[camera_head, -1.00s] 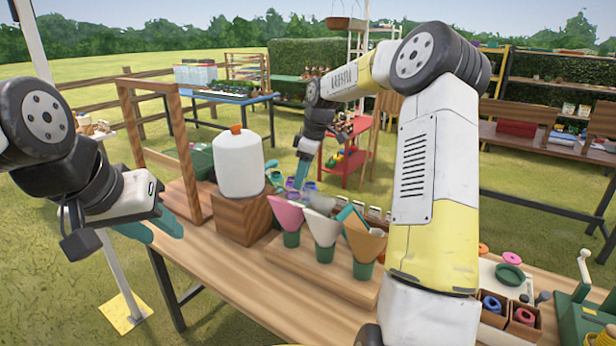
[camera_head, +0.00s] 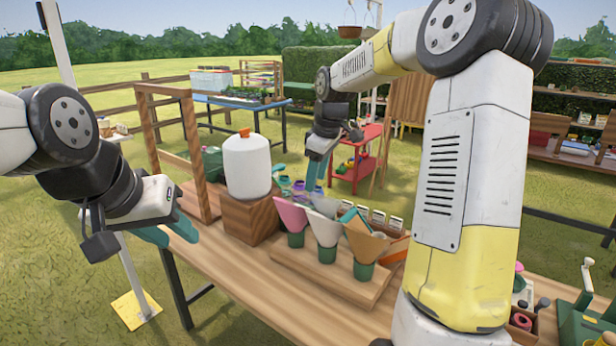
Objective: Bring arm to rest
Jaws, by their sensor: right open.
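My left gripper (camera_head: 180,238) is at the left, in front of the wooden frame and near the table's left edge. Its two teal fingers point down to the right with a small gap and nothing between them. My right gripper (camera_head: 318,180) is above the far part of the table, behind the paper cones, with its teal fingers pointing down. It is open, and I see nothing held in it. My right arm (camera_head: 455,170) reaches across the right side of the view and hides part of the table.
The wooden table (camera_head: 260,285) bears a white jug (camera_head: 247,165) on a wooden block (camera_head: 248,215). A wooden stand holds a pink cone (camera_head: 292,215), a white cone (camera_head: 323,230) and a brown cone (camera_head: 364,243) in green cups. A wooden frame (camera_head: 195,160) stands left of the jug.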

